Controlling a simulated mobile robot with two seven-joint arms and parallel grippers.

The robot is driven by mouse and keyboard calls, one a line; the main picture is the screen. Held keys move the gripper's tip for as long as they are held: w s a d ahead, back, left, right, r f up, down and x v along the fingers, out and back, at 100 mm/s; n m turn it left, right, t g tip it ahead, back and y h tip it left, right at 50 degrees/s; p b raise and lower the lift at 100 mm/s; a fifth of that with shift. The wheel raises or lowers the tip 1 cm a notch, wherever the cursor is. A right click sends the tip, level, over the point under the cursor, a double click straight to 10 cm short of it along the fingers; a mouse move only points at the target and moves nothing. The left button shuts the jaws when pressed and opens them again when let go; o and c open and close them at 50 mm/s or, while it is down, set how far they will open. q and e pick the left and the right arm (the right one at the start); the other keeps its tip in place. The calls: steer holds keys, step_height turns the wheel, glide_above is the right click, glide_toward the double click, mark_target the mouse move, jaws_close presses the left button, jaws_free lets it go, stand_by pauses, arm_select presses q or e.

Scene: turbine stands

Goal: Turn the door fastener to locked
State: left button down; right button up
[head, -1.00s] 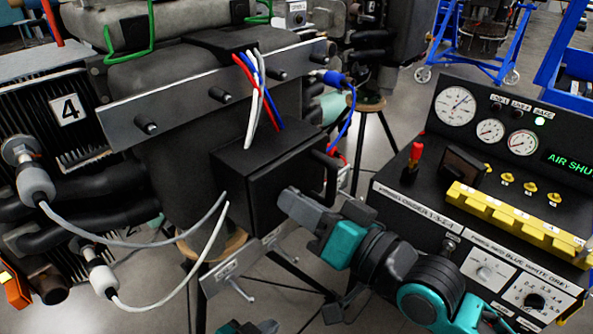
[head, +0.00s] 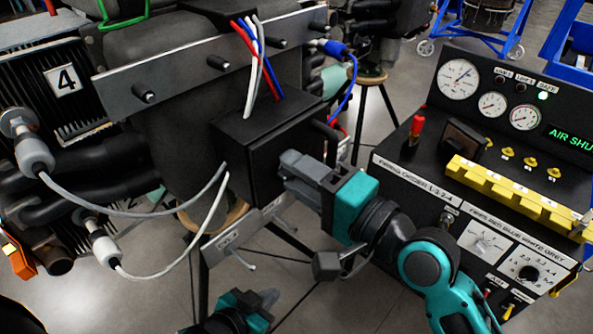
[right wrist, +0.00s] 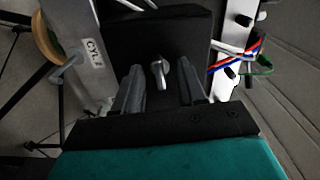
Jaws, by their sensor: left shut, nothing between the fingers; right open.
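A black box (head: 250,140) with a closed-looking door hangs below a grey bar on the engine. The door fastener (right wrist: 160,72), a small silver wing-shaped knob, shows in the right wrist view on the black face, its wing pointing roughly up and down the picture. My right gripper (right wrist: 159,90) is open, with a finger on either side of the fastener and a gap to each. In the head view my right gripper (head: 287,168) is at the box's door and hides the fastener. My left gripper (head: 257,299) is shut and empty, low in the head view.
A black control console (head: 500,175) with gauges and a yellow strip stands to the right. Grey cables (head: 150,212) loop left of the box. Red, blue and white wires (head: 262,75) enter its top. Stand legs are below.

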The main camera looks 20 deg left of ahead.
steer(key=shift+o, duration=0.7)
steer(key=shift+v, duration=2.5)
steer(key=w+d+f+t+h, duration=0.2)
steer(key=d+f+t+h, duration=0.1)
steer(key=d+f, duration=0.3)
steer(key=w+d+f+t+h, duration=0.2)
steer(key=d+f+h, duration=0.25)
steer(key=f, duration=0.25)
steer(key=s+d+f+n+h, duration=0.2)
steer(key=s+d+f+h, duration=0.1)
steer(key=d+f, duration=0.5)
steer(key=s+d+f+n+h, duration=0.3)
steer(key=s+d+f, duration=0.3)
steer(key=d+f, duration=0.2)
steer(key=shift+d+h, duration=0.2)
steer(key=shift+h, duration=0.55)
